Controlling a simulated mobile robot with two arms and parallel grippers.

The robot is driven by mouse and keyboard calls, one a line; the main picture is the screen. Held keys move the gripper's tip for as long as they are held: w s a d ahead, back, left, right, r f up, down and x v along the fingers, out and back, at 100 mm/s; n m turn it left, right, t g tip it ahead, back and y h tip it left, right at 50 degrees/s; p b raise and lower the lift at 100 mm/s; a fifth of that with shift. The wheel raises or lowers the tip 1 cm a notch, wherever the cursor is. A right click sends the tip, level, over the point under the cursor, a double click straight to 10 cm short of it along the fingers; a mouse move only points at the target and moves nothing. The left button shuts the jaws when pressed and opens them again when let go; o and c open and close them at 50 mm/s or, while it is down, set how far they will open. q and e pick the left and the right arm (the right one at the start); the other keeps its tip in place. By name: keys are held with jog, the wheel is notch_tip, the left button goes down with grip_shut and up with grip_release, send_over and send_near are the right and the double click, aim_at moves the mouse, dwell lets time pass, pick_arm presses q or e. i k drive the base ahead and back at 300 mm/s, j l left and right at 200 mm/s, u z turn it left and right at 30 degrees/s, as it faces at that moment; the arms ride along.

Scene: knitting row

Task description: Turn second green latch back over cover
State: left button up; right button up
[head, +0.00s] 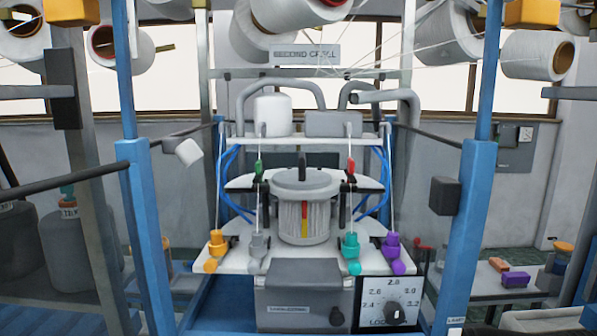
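A knitting unit stands in the middle of the head view. A ribbed grey cylinder (304,223) has a round grey lid (301,182) with a dark knob, which may be the cover. A small green piece (258,167) stands upright on the left of the unit, and a small red piece (351,166) on the right. A teal-green fitting (350,246) with a rounded end sits on the front plate, right of the cylinder. I cannot tell which green part is the second latch, or its exact position. Neither of my grippers shows.
Blue posts (149,240) (472,240) frame the unit on both sides, with dark rails. Orange (217,243), grey (258,245) and purple (392,247) fittings flank the teal one. A numbered dial (393,312) sits below right. White threads hang from spools above.

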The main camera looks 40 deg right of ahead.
aim_at(259, 170)
jog(key=z, duration=0.95)
